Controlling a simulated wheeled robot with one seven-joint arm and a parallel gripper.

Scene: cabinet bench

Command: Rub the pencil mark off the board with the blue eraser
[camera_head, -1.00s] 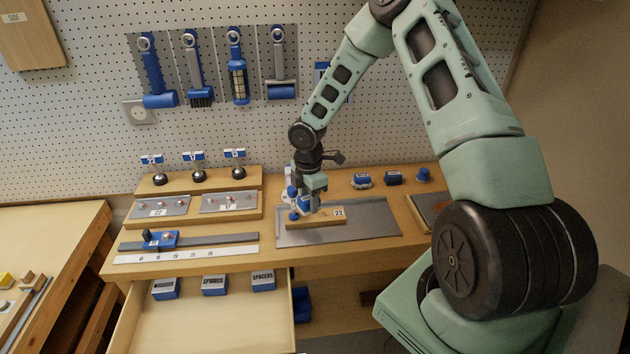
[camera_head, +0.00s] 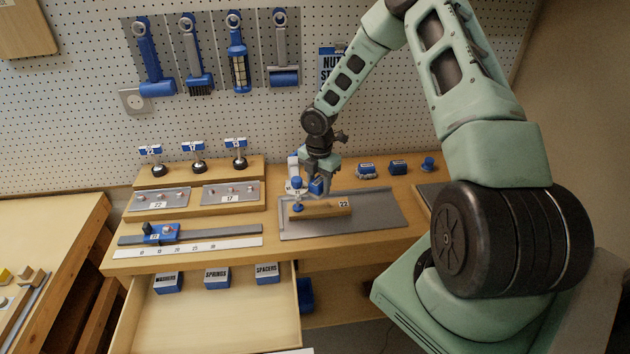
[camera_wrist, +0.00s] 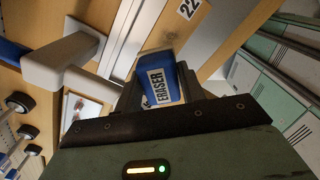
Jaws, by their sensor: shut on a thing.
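My gripper (camera_head: 318,178) is shut on the blue eraser (camera_head: 316,186). In the wrist view the eraser (camera_wrist: 163,84) sits between the fingers, its white ERASER label facing the camera. The wooden board (camera_head: 325,210), tagged 22, lies on a grey mat (camera_head: 375,217). The eraser is over the board's middle, seemingly a little above it; contact cannot be told. The board (camera_wrist: 214,42) and its tag also show at the top of the wrist view.
A white post with blue knobs (camera_head: 297,183) stands close left of the eraser, at the board's left end. Several blue items, including a blue block (camera_head: 398,167), stand at the back right. A slide gauge (camera_head: 163,234) lies left. An open drawer (camera_head: 215,325) juts out in front.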

